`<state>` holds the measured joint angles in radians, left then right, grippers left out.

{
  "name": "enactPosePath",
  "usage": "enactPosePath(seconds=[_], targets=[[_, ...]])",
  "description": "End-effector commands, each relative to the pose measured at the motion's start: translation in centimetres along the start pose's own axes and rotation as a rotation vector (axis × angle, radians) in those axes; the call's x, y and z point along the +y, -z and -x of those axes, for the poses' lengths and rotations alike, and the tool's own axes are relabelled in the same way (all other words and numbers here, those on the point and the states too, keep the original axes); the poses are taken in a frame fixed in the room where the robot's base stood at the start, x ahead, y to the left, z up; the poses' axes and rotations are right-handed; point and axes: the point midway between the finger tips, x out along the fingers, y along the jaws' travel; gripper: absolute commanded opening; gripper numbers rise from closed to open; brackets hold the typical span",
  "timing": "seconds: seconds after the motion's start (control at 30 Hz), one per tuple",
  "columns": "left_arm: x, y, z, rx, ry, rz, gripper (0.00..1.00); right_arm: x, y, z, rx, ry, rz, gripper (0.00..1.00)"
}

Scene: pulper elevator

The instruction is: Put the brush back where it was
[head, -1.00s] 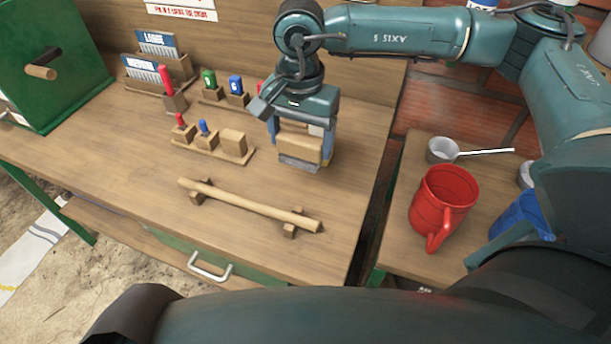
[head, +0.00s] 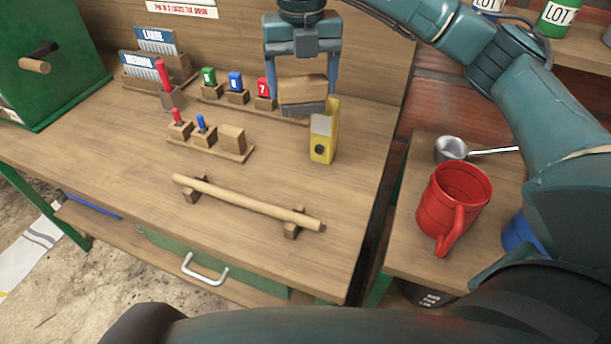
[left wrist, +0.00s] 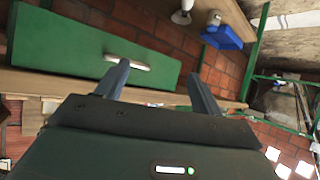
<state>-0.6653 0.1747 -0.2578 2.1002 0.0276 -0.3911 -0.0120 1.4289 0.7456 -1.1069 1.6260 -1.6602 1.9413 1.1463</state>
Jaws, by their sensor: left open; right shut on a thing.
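My right gripper (head: 301,84) is shut on the brush (head: 303,92), a wooden block with a grey underside. It holds the brush above the back right of the workbench (head: 140,150), close to the back board. In the head view the brush overlaps the top of a yellow box-like holder (head: 323,140); I cannot tell whether they touch. My left gripper (left wrist: 160,75) shows in the left wrist view, open and empty, with a green drawer front beyond it.
A wooden rod (head: 245,203) lies across two small blocks at the front. Wooden racks with coloured tags (head: 235,82) and pegs (head: 200,124) stand left of the brush. A red mug (head: 450,205) and a metal scoop (head: 452,149) are on the right-hand table.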

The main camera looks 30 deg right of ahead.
Motion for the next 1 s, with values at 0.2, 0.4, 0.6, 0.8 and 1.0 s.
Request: enactPosePath(seconds=[0.2,0.4,0.6,0.8,1.0], targets=[[0.4,-0.2,-0.3,0.013,-0.014,-0.006,0.67,-0.5,-0.5,0.4,0.000,-0.001,-0.388,0.56],[0.5,-0.1,-0.2,0.019,-0.018,-0.010,0.67,-0.6,-0.7,0.1,0.000,0.000,-0.528,0.56],[0.5,-0.4,-0.4,0.024,-0.022,0.002,0.67,-0.7,-0.6,-4.1,0.006,0.003,-0.538,0.56],[0.4,-0.3,-0.3,0.023,-0.019,0.004,0.67,-0.7,-0.6,-9.1,0.003,0.003,-0.537,0.56],[0.4,-0.2,-0.3,0.023,-0.015,0.006,0.67,-0.7,-0.7,-12.3,0.001,0.001,-0.536,0.56]])
